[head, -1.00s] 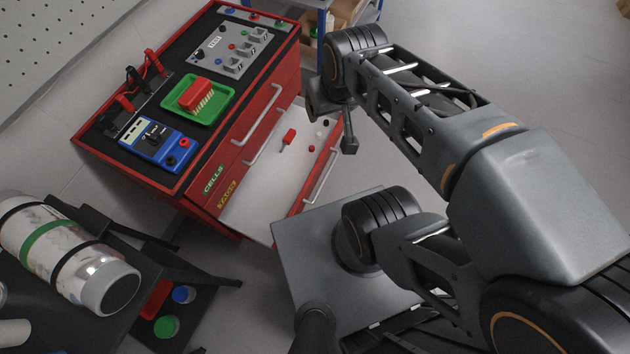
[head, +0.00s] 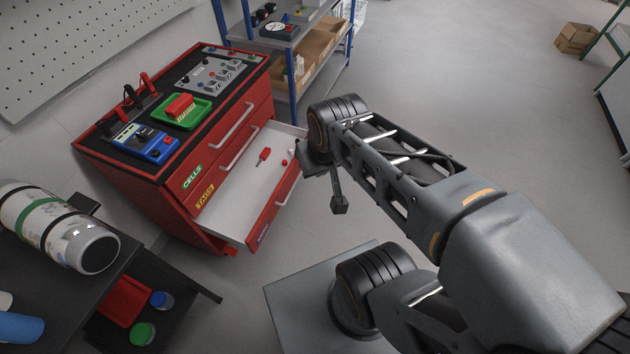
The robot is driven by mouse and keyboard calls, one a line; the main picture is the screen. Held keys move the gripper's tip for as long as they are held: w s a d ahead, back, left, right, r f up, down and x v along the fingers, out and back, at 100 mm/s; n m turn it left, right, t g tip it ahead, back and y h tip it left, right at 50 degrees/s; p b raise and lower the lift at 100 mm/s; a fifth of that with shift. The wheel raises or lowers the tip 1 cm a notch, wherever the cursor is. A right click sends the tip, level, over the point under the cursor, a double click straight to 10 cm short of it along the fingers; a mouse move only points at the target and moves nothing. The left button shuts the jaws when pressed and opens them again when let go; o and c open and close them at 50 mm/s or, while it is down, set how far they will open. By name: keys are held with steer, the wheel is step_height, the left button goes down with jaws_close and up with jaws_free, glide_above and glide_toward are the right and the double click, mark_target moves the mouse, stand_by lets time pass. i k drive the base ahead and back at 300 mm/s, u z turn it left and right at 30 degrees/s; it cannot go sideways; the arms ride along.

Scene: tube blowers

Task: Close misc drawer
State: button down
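A red cabinet (head: 140,185) stands at the left, tilted in the picture. Its lowest visible drawer (head: 240,200) is pulled out, with a light interior and a red front. The front has a pale handle (head: 288,190) and a small bluish label (head: 263,233), too small to read. A red-handled tool (head: 264,155) and a few small red pieces lie inside. My gripper (head: 337,198) hangs to the right of the drawer's front, apart from it in the picture. The wrist hides part of the gripper and the drawer's far right corner. I cannot see whether its fingers are open or shut.
The two upper drawers are shut. A blue meter (head: 146,143) and a green tray (head: 181,112) sit on the cabinet top. A blue-framed shelf (head: 310,50) stands behind. A dark bench with a strapped cylinder (head: 50,225) is at left.

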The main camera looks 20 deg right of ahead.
mark_target(242, 211)
steer(key=u, duration=0.25)
steer(key=i, duration=0.85)
steer(key=z, duration=0.2)
